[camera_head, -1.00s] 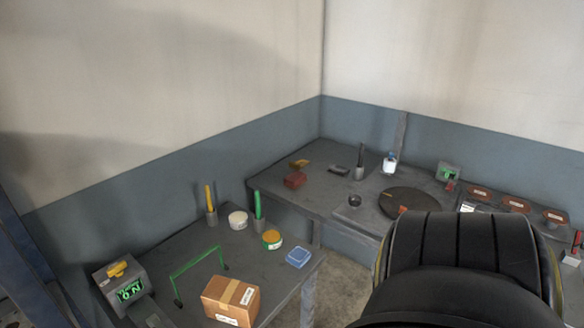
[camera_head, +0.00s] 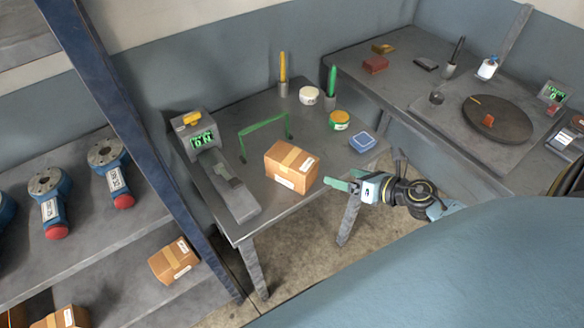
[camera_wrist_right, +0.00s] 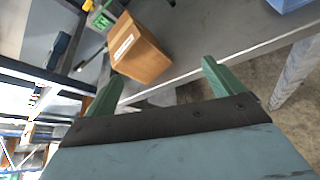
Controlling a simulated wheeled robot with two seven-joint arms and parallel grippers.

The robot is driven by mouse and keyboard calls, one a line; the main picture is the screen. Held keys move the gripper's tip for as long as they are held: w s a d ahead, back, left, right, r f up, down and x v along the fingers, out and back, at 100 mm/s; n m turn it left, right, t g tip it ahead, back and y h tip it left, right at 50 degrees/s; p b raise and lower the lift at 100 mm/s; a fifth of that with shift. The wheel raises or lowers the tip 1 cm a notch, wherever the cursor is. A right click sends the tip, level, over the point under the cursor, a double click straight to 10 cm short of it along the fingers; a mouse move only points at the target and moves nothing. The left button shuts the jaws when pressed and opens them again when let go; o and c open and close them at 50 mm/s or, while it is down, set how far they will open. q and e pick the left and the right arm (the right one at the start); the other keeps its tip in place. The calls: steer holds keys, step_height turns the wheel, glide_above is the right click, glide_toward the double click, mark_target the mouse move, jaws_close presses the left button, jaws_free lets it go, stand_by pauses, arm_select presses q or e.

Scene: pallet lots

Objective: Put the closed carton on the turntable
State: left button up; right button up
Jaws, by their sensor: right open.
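A closed brown carton (camera_head: 291,167) with a tan tape strip and white labels sits near the front edge of the small grey table (camera_head: 262,205). It also shows in the right wrist view (camera_wrist_right: 142,58), ahead of the fingers. My right gripper (camera_head: 340,185) is open and empty, just right of the carton and apart from it, by the table's front edge. Its green fingers show in the right wrist view (camera_wrist_right: 160,85). The dark round turntable (camera_head: 497,120) stands on the right-hand table, with a small orange mark on it. My left gripper is not in view.
A green wire frame (camera_head: 264,127), a device with a green display (camera_head: 198,135), a blue box (camera_head: 362,142) and a yellow-green tape roll (camera_head: 340,119) share the small table. A shelf at left holds another carton (camera_head: 174,261). A gap separates the two tables.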

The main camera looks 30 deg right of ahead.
step_height(320, 180, up, 6)
steer(key=a+n+y, duration=0.2)
steer(key=n, duration=0.5)
glide_toward(295, 158)
steer(key=w+a, duration=0.1)
steer(key=w, duration=0.3)
steer(key=w+a+f, duration=0.1)
steer(key=w, duration=0.1)
steer(key=w+a+f, duration=0.2)
steer(key=shift+a+f, duration=0.15)
steer(key=c, duration=1.4)
step_height(295, 158, up, 10)
steer(key=p, duration=0.4)
steer(key=s+a+r+b, duration=0.6)
steer(key=a+r, duration=0.2)
steer(key=r, duration=0.1)
steer(key=shift+a+n+g+b, duration=0.3)
steer(key=shift+g+b, duration=0.1)
steer(key=shift+w+r, duration=0.1)
